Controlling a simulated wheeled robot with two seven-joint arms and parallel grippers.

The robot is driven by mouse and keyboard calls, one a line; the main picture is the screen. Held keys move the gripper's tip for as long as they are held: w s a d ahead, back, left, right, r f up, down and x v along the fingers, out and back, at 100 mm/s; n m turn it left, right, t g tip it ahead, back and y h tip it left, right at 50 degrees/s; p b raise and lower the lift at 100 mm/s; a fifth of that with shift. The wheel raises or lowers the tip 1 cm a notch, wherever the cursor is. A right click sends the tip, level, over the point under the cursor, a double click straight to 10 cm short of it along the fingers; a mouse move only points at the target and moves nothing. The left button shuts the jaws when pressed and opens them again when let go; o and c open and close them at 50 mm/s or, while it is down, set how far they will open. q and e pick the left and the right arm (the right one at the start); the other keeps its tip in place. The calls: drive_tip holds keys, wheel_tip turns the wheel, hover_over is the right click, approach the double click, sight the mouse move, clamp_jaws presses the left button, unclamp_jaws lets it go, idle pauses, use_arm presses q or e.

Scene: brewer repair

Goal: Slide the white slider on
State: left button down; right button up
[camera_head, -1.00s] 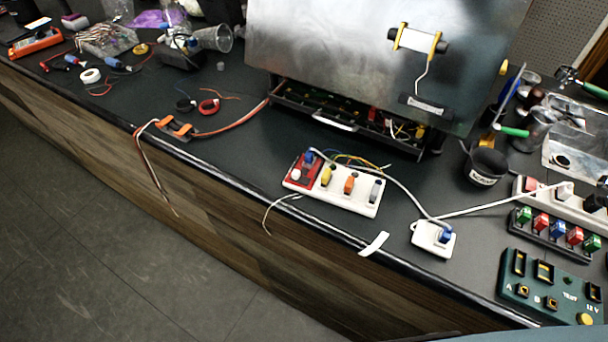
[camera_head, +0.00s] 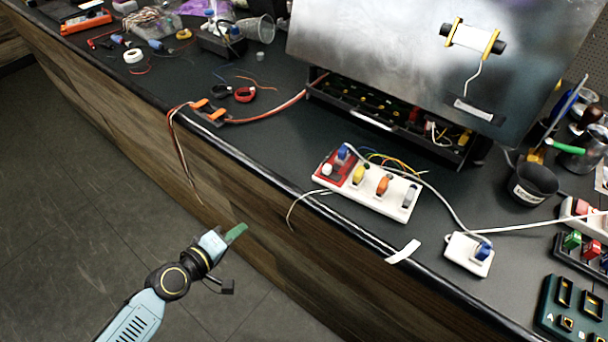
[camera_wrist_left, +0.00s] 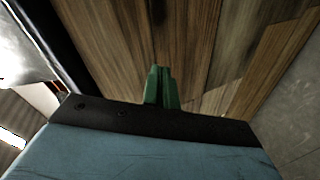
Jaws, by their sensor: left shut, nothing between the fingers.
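A white strip board (camera_head: 378,207) lies near the counter's front edge in the head view. Its left end has a red panel (camera_head: 337,177) with a white knob (camera_head: 327,169) and a blue piece. Along it sit a yellow piece (camera_head: 359,174), an orange piece (camera_head: 382,185) and a pale grey-white piece (camera_head: 409,197). I cannot tell which white part is the slider. My left gripper (camera_head: 236,233) is shut and empty, in front of the counter, left of the board and apart from it. Its green fingers (camera_wrist_left: 162,85) face wood panelling in the left wrist view. My right gripper is out of view.
A metal-lidded machine (camera_head: 400,55) stands behind. Thin wires hang over the counter edge. A dark cup (camera_head: 534,184) stands at right. Counter left of the board is mostly clear.

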sight(308, 183)
use_arm(q)
drive_tip(key=d+r+h, duration=0.2)
drive_tip(key=d+r, duration=0.1)
drive_tip(key=r, duration=0.5)
drive_tip(key=d+r+n+t+h, duration=0.1)
drive_tip(key=d+r+h, duration=0.2)
drive_tip(key=r, duration=0.6)
drive_tip(key=shift+s+n+t+h+b, duration=0.15)
drive_tip(key=shift+n+t+h+b, duration=0.15)
drive_tip(key=shift+b, duration=0.1)
drive_tip(key=p+x, duration=0.2)
drive_tip(key=x, duration=0.8)
drive_tip(key=d, duration=0.1)
drive_tip(key=s+d+p, duration=0.1)
drive_tip(key=shift+s+d+p, duration=0.3)
drive_tip(key=shift+d, duration=0.1)
drive_tip(key=shift+s+d, duration=0.15)
drive_tip(key=shift+d, duration=0.05)
drive_tip(key=shift+d+f, duration=0.1)
